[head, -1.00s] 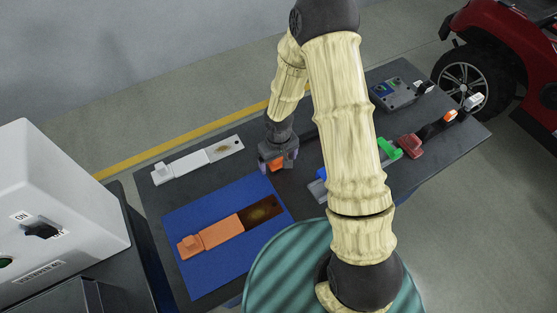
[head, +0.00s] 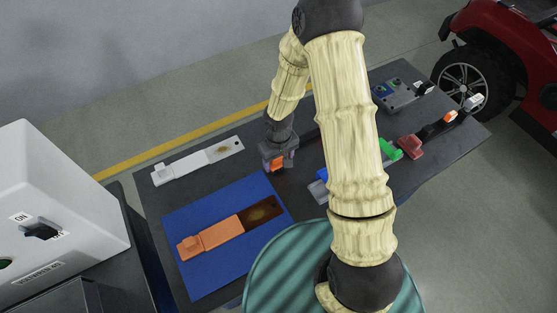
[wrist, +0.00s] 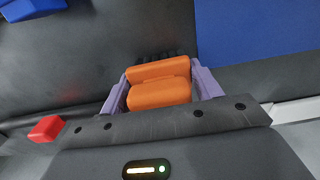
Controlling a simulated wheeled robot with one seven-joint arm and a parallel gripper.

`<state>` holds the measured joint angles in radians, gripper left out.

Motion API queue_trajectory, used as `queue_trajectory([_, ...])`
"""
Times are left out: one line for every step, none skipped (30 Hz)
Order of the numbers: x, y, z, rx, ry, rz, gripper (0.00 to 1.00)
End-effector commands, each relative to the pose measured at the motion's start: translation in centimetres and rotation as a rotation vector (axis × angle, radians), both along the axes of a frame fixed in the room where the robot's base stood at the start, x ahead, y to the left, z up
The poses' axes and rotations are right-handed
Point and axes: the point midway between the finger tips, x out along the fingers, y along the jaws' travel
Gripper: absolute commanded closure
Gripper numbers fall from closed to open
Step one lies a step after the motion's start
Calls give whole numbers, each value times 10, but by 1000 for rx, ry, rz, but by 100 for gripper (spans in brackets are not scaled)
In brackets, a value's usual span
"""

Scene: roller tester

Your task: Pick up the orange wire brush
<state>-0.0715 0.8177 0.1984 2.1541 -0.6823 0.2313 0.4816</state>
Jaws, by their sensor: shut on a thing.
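The orange wire brush (wrist: 158,92) is between the two purple fingers of my gripper (wrist: 160,90) in the wrist view, with dark bristles showing at its far edge. The fingers touch its sides and are shut on it. In the head view my gripper (head: 278,163) is over the dark table, right of the blue mat, and only a small orange part of the brush (head: 277,164) shows below it. I cannot tell whether the brush is touching the table.
A blue mat (head: 200,280) bears an orange holder with a brown-stained plate (head: 222,236). A white holder with a plate (head: 185,167) lies behind it. Green (head: 390,149) and red (head: 411,146) items lie right of my arm. A white switch box (head: 65,190) stands at left.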

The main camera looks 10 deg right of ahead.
Motion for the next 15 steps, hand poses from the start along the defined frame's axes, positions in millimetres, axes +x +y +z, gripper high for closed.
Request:
queue_trajectory([1, 0, 6, 1, -3, -3, 62])
queue_trajectory([1, 0, 10, 2, -5, -3, 62])
queue_trajectory([1, 0, 16, 2, -5, -1, 62])
queue_trajectory([1, 0, 21, 2, -5, -1, 62])
queue_trajectory([1, 0, 26, 3, -6, -2, 62])
queue_trajectory([2, 0, 34, 1, -6, -2, 62])
queue_trajectory([2, 0, 40, 3, -7, -3, 62])
queue_trajectory([1, 0, 46, 2, -6, -2, 62])
queue_trajectory([2, -1, 54, 2, -8, -3, 62])
queue_trajectory([2, 0, 60, 2, -7, -3, 62])
queue_trajectory([2, -1, 65, 2, -7, -2, 62])
queue_trajectory([1, -1, 72, 2, -5, -4, 62])
queue_trajectory([2, -1, 77, 3, -6, -3, 62])
queue_trajectory([1, -1, 81, 1, -5, -3, 62])
queue_trajectory([1, -1, 85, 2, -4, -4, 62])
